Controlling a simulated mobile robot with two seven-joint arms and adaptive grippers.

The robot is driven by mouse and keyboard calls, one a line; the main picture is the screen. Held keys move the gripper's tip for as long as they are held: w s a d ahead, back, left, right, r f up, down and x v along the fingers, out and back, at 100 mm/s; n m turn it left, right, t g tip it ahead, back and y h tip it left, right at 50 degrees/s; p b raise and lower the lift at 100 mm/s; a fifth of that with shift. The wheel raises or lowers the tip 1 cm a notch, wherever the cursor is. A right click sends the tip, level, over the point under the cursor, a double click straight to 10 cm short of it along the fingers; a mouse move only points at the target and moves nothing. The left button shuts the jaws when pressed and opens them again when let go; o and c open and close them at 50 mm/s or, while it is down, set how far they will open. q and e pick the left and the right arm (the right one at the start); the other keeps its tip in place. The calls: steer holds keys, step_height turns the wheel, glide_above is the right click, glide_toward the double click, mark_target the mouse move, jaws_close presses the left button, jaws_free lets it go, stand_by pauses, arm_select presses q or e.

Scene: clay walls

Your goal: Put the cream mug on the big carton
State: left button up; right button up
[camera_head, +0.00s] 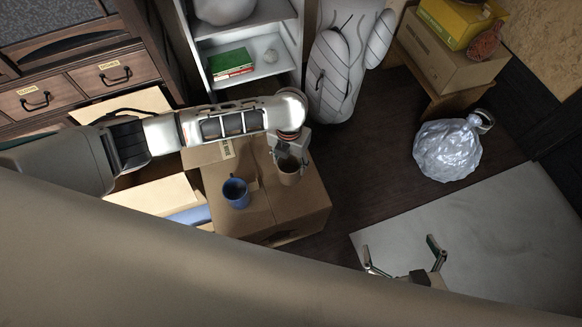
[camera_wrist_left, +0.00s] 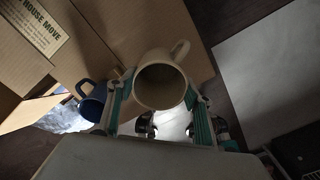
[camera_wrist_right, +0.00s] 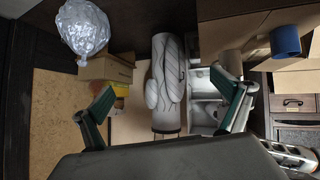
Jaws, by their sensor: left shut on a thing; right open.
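The cream mug (camera_head: 288,174) is upright in my left gripper (camera_head: 290,158), over the right part of the big carton (camera_head: 290,210). In the left wrist view the cream mug (camera_wrist_left: 161,82) is between the two fingers, its open mouth facing the camera and its handle at upper right. I cannot tell whether its base touches the carton top. In the left wrist view, the carton (camera_wrist_left: 110,35) fills the upper left. My right gripper (camera_head: 401,250) is open and empty, at lower right, apart from the carton; its spread fingers show in the right wrist view (camera_wrist_right: 163,108).
A blue mug (camera_head: 235,193) stands on the carton left of the cream mug. A silvery bag (camera_head: 447,150) lies on the floor at right. A pale sheet (camera_head: 480,245) covers floor at lower right.

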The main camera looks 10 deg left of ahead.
mark_target(290, 171)
arm_select(q)
steer(key=shift+f, duration=0.1)
step_height(290, 171, down, 4)
steer(key=shift+s+r+b, duration=0.1)
steer(key=shift+s+b, duration=0.05)
steer(key=shift+b, duration=0.65)
steer(key=shift+w+f+b, duration=0.25)
steer(key=shift+f+b, duration=0.05)
steer(key=shift+f, duration=0.55)
steer(key=shift+r, duration=0.1)
steer(key=shift+f, duration=0.25)
steer(key=o, duration=1.7)
steer(key=shift+o, duration=0.2)
arm_select(e)
steer(key=shift+a+f, duration=0.1)
steer(key=shift+a, duration=0.2)
steer(key=shift+w, duration=0.1)
